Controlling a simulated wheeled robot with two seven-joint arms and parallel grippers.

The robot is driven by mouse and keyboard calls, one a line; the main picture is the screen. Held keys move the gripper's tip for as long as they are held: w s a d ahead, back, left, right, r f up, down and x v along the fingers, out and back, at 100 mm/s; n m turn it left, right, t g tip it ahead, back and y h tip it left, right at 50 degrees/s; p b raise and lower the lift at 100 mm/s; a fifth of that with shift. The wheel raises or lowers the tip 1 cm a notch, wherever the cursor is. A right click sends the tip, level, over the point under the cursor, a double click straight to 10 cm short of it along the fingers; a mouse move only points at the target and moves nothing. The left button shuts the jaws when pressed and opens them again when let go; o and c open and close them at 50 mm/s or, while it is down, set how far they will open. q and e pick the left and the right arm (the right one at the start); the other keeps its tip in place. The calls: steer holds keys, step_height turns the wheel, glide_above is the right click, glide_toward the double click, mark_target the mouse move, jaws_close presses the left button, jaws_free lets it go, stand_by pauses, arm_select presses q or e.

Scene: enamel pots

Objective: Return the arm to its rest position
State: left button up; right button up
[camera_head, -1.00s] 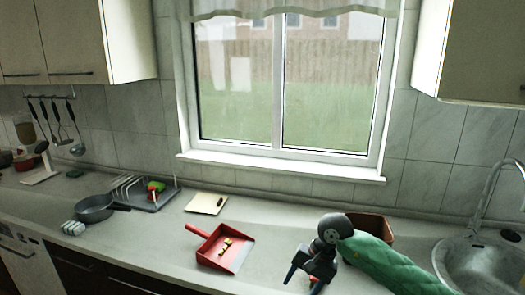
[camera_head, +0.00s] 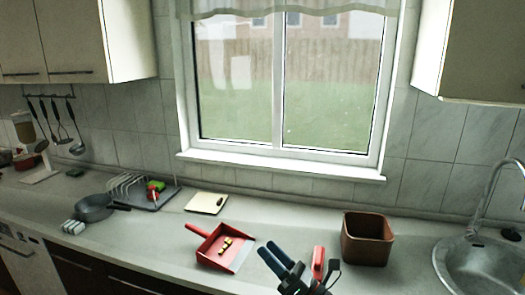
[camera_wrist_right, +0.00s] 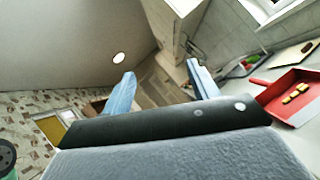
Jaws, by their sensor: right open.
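My right gripper (camera_head: 268,248) is low in the head view, just right of the red dustpan (camera_head: 217,246), with its dark blue fingers pointing up and left. In the right wrist view its two fingers (camera_wrist_right: 161,70) are spread apart with nothing between them. My left gripper is not in view.
A brown square bin (camera_head: 367,240) stands on the counter right of my gripper, before the sink (camera_head: 482,262). A cutting board (camera_head: 206,203), dish rack (camera_head: 150,194) and dark pan (camera_head: 94,207) are on the left. The counter behind the dustpan is mostly clear.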

steer(key=s+d+f+m+t+h, duration=0.1)
steer(key=s+d+f+m+h, duration=0.1)
steer(key=d+f+m+h, duration=0.95)
steer(key=s+d+f+m+h, duration=0.1)
steer(key=d+f+m+h, duration=0.55)
steer(key=m, duration=1.05)
steer(key=s+d+f+m+g, duration=0.1)
steer(key=s+f+m+g, duration=0.3)
steer(key=s+f+g, duration=0.55)
steer(key=s+f+m+g, duration=0.2)
steer(key=s+f+m, duration=0.4)
steer(key=s, duration=0.8)
step_height(320, 180, down, 26)
steer(key=w+a+n+g, duration=0.1)
steer(key=w+a, duration=0.1)
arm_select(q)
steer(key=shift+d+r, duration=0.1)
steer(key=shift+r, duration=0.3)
arm_select(e)
steer(key=s+f, duration=0.4)
steer(key=f, duration=0.7)
steer(key=s+f+g, duration=0.1)
steer(key=s+f, duration=0.3)
steer(key=f, duration=0.8)
steer(key=shift+f+h, duration=0.15)
steer(key=shift+h, duration=0.15)
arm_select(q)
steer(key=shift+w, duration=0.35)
arm_select(e)
steer(key=shift+w+d, duration=0.1)
